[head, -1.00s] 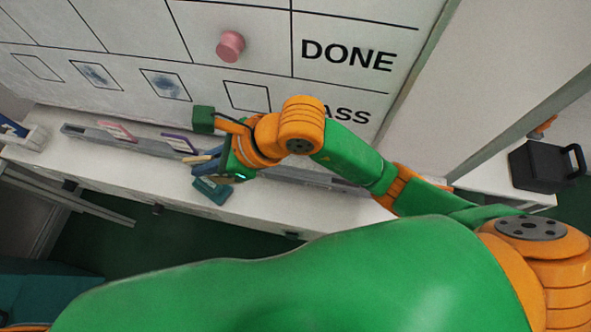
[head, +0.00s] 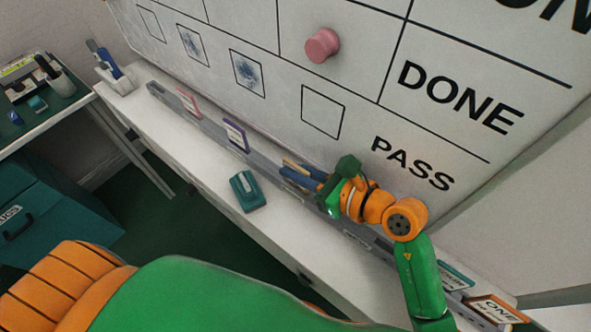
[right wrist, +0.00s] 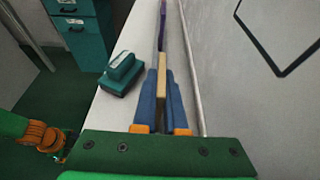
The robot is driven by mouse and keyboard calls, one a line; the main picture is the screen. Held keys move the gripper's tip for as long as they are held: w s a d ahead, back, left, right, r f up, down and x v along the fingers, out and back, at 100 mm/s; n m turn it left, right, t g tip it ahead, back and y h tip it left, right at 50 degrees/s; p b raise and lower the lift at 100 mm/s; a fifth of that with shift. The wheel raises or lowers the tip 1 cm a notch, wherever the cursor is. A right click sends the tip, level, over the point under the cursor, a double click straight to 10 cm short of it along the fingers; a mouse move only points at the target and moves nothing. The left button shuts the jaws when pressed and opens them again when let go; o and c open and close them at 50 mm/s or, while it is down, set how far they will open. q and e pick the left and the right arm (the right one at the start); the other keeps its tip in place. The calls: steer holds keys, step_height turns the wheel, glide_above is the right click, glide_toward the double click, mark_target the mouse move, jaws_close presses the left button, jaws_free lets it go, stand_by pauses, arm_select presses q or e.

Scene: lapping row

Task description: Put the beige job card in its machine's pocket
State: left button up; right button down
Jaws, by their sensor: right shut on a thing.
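My right gripper (head: 297,172) is shut on the beige job card (head: 295,165), beside the long grey rail (head: 207,122) at the foot of the whiteboard. In the right wrist view the card (right wrist: 162,78) shows as a narrow beige edge between the two blue fingers (right wrist: 162,90). Most of the card's face is hidden by the fingers. I cannot tell whether it touches the rail. A machine pocket is not clearly seen.
Pink (head: 188,102) and purple (head: 236,134) cards stand in the rail to the left; teal (head: 455,276) and orange (head: 494,309) cards are at the right. A teal block (head: 247,190) lies on the white ledge. The whiteboard (head: 360,75) rises behind, with a pink knob (head: 322,45).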

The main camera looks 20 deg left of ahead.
steer(key=shift+f, duration=0.15)
steer(key=c, duration=1)
jaws_free()
steer(key=shift+r, duration=0.3)
steer(key=b+v, duration=0.1)
steer(key=v, duration=1)
steer(key=shift+d+f, duration=0.15)
steer(key=shift+d, duration=0.1)
steer(key=shift+s+d+r, duration=0.15)
steer(key=shift+d+r, duration=0.05)
steer(key=shift+r, duration=0.05)
